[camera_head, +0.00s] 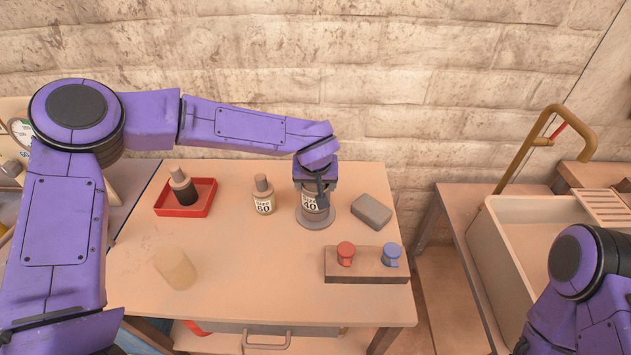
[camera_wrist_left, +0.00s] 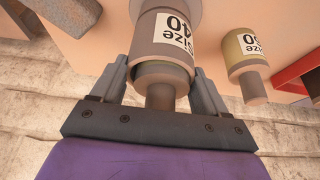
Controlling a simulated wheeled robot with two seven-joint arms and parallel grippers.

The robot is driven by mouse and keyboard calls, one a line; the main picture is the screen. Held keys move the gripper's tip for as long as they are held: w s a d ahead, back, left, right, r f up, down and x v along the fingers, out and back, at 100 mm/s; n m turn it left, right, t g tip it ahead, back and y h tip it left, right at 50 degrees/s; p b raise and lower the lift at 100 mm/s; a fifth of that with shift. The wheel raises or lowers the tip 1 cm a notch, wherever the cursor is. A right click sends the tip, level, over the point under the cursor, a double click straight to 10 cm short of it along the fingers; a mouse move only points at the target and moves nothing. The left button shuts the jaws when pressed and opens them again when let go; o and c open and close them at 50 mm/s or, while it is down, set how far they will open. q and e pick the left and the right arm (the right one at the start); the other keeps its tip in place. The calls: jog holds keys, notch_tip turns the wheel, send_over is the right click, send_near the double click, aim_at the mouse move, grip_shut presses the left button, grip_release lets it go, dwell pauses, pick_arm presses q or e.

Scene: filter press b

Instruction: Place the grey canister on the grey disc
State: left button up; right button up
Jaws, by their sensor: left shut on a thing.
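The grey canister (camera_head: 310,206), labelled "Size 40", stands upright over the grey disc (camera_head: 316,222) near the back of the table. Its base appears to be on the disc, though contact is hard to tell.
A "Size 60" canister (camera_head: 263,197) stands just left. A red tray (camera_head: 202,204) holds a dark bottle (camera_head: 183,188). A grey block (camera_head: 372,212) lies right of the disc. A block with red and blue knobs (camera_head: 362,268) is in front. A pale cylinder (camera_head: 176,270) stands front left.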

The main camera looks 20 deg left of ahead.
pick_arm(q)
jog(key=o, duration=1.7)
jog(key=shift+f, duration=0.1)
jog(key=b+v, duration=0.1)
jog(key=v, duration=1.1)
